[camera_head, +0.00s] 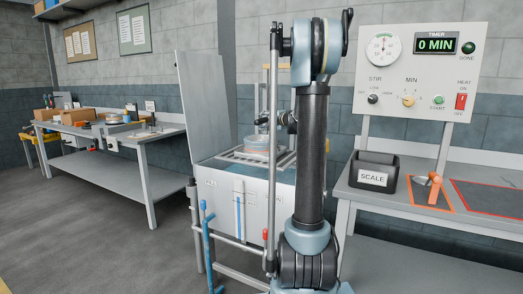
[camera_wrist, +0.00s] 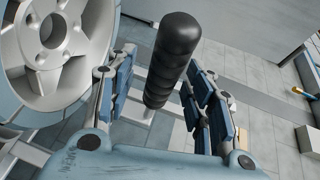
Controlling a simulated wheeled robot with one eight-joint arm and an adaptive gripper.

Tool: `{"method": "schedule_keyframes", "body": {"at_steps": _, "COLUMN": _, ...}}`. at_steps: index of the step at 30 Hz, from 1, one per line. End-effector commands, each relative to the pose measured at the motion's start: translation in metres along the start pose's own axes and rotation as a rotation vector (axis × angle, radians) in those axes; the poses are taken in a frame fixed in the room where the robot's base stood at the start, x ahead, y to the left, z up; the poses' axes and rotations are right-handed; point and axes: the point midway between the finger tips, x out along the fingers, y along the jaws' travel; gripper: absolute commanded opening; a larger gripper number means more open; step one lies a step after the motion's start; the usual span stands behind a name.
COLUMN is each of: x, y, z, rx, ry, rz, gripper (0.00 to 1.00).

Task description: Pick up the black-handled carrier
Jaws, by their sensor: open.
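The carrier's black ribbed handle (camera_wrist: 174,45) stands between the open fingers of my gripper (camera_wrist: 161,88) in the wrist view. A gap shows on both sides of the handle, so the fingers are not closed on it. A pale spoked wheel (camera_wrist: 55,38) is close to the left finger. In the head view a wheel (camera_head: 262,143) sits over the grated top of the furnace tank (camera_head: 224,185). My gripper (camera_head: 284,120) is beside it, partly hidden by my arm. I cannot make out the handle in the head view.
The tank's grey lid panel (camera_head: 203,105) stands upright at its left. A control panel (camera_head: 420,75) and a black SCALE bin (camera_head: 374,172) are at the right bench. A cluttered workbench (camera_head: 115,135) is at the left. The floor between is clear.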

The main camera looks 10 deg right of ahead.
Motion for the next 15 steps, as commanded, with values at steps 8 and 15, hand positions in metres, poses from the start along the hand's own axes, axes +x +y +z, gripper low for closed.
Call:
{"method": "schedule_keyframes", "body": {"at_steps": 8, "x": 0.0130, "y": 0.0001, "z": -0.0001, "rx": 0.000, "ry": 0.001, "rz": 0.000, "gripper": 0.48}}
{"method": "schedule_keyframes", "body": {"at_steps": 15, "x": 0.0128, "y": 0.0000, "z": -0.0001, "rx": 0.000, "ry": 0.001, "rz": 0.000, "gripper": 0.09}}
